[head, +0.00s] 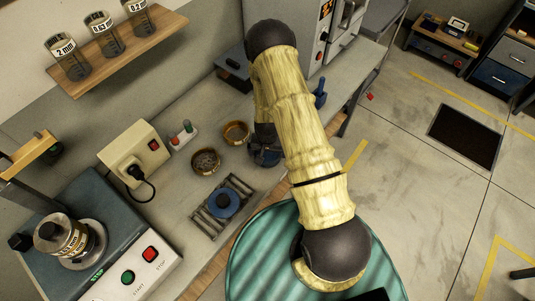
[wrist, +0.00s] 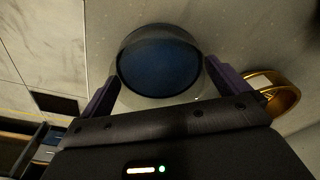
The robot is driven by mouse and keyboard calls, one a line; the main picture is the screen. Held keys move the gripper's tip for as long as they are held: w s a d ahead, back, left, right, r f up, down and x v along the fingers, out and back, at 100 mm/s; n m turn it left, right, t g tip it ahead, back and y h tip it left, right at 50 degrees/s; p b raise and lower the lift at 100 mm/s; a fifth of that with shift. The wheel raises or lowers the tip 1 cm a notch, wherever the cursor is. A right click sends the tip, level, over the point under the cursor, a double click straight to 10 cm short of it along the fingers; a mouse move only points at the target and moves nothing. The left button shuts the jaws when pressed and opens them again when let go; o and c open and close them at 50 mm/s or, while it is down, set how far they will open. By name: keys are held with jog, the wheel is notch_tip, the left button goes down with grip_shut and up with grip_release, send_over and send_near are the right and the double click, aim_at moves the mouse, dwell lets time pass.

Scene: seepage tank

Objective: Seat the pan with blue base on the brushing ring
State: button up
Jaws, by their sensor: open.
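A round pan with a dark blue base (wrist: 160,62) and a pale rim shows in the wrist view, between the fingers of my gripper (wrist: 157,85). The fingers are open, one on each side of it; I cannot tell whether they touch it. In the head view my gripper (head: 265,155) is low over the bench and its fingers are mostly hidden by my arm. Another brass ring (head: 206,161) stands nearer. I cannot tell which is the brushing ring.
A slatted rack (head: 238,184) with a blue disc (head: 223,203) lies on the bench. A socket box (head: 135,155) with a plug and cable stands to the left, and a test machine (head: 75,225) at the lower left. A blue object (head: 320,93) stands farther right.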

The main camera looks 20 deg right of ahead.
dwell(0.4)
jog(key=c, duration=0.7)
jog(key=shift+r, duration=0.1)
notch_tip(320, 180, up, 10)
jog(key=b, duration=0.3)
jog(key=shift+f, duration=0.2)
jog(key=n+b, duration=0.2)
jog(key=n, duration=0.1)
send_over(267, 153)
jog(key=f, duration=0.6)
jog(key=shift+s+d, duration=0.1)
jog(key=shift+s, duration=0.3)
jog(key=shift+f+n, duration=0.4)
jog(key=shift+n, duration=0.1)
